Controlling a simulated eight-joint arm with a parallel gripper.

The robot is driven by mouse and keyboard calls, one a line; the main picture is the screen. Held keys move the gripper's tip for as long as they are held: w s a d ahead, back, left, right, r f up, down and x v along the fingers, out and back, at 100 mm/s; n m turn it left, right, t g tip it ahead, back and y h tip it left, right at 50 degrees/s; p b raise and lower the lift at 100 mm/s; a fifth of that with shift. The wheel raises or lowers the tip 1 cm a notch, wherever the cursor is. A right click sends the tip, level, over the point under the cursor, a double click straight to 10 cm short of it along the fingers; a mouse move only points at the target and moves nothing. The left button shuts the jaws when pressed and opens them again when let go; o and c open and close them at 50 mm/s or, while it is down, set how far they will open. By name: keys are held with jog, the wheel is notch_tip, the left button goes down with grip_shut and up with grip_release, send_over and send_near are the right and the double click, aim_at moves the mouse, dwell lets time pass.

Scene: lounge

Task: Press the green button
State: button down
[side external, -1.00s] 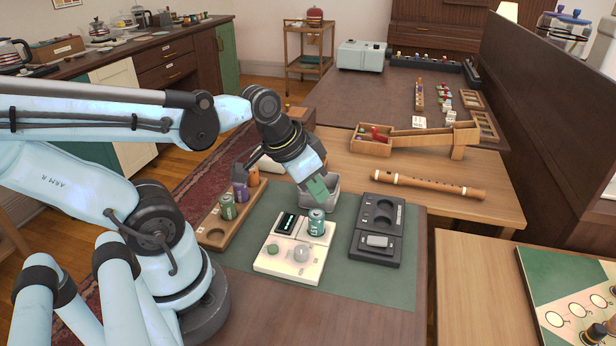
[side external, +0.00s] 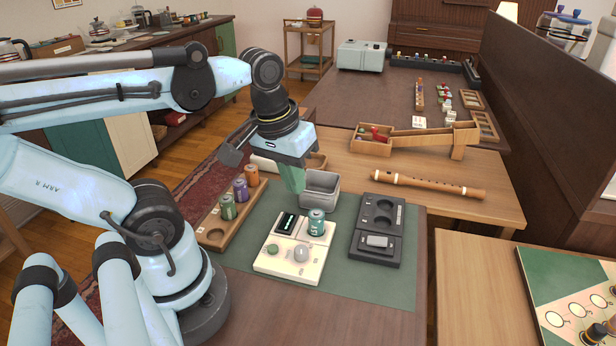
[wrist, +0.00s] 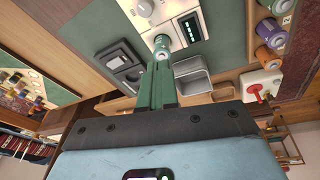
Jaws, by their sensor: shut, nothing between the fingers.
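The green button (side external: 272,249) is a round cap at the left front of a cream-coloured device (side external: 287,271) on the green mat. The device also bears a dark display (side external: 286,223), a grey knob (side external: 301,254) and a teal can (side external: 317,223); the can also shows in the wrist view (wrist: 162,43). My gripper (side external: 293,187) has green fingers, shut and empty, pointing down. It is in the air beyond the device, beside the grey bin, apart from the button. The button does not show in the wrist view.
A wooden rack (side external: 222,233) with several cans stands left of the device. A grey bin (side external: 320,190) stands behind it and a dark device (side external: 376,239) to its right. A wooden flute (side external: 428,186) lies farther back. The mat's front strip is clear.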

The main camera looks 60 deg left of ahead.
aim_at(273, 248)
jog(key=s+n+g, duration=0.1)
jog(key=s+r+n, duration=0.1)
jog(key=s, duration=0.1)
jog(key=s+r+n+g, duration=0.1)
jog(key=shift+s+a+g, duration=0.3)
jog(key=shift+s+a, duration=0.05)
jog(key=shift+f, duration=7)
jog(key=shift+f, duration=0.1)
jog(key=shift+f, duration=0.8)
jog(key=shift+r, duration=0.15)
jog(key=shift+w+r, duration=0.15)
jog(key=shift+r, duration=1.95)
jog(key=shift+w+r, duration=0.1)
jog(key=shift+r, duration=1.95)
